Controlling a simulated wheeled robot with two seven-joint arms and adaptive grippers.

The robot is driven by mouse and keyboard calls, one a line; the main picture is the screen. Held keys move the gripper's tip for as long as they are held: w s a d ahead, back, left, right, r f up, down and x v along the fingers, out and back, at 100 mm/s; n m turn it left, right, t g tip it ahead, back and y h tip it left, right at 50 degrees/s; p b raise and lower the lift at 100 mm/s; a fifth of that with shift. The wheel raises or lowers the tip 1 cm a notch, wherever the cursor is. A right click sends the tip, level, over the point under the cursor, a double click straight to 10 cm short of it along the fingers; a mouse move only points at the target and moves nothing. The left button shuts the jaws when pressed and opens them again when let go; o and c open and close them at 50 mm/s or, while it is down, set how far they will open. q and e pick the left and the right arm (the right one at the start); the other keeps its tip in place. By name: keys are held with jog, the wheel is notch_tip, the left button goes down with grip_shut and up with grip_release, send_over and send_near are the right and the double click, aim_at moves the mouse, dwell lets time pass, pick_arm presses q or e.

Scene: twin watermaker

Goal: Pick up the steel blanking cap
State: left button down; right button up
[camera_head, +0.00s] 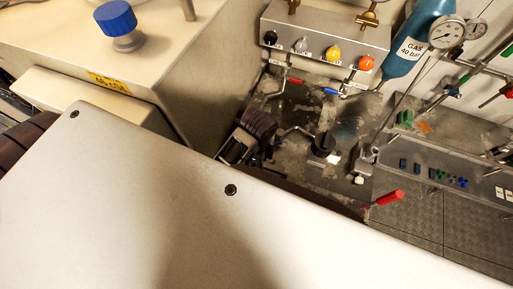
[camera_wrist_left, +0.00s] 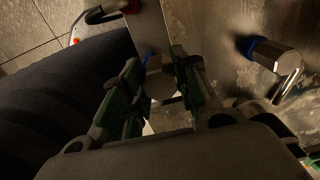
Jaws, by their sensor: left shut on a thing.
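In the left wrist view the two green-padded fingers of my left gripper (camera_wrist_left: 157,92) stand on either side of a short steel cylinder, the steel blanking cap (camera_wrist_left: 160,86). The gripper is shut on it. A small blue patch shows just behind the cap, beside a flat steel plate. I cannot tell whether the cap is still seated. In the head view a large pale panel covers the lower left, and I cannot clearly make out the cap or the fingertips. My right gripper is not in view.
A steel fitting with a blue ring (camera_wrist_left: 272,56) stands right of the fingers. In the head view, a panel with coloured knobs (camera_head: 325,45), a blue gas bottle (camera_head: 418,38), a pressure gauge (camera_head: 447,33) and a red handle (camera_head: 388,198) surround the stained worktop (camera_head: 300,115).

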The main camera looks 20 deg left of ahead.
pick_arm(q)
jog(key=shift+s+d, duration=0.15)
dwell(0.3)
jog(key=c, duration=1.7)
grip_release()
grip_shut()
jog(key=shift+r, duration=0.1)
jog(key=shift+r+p, duration=0.8)
jog(key=shift+p, duration=0.8)
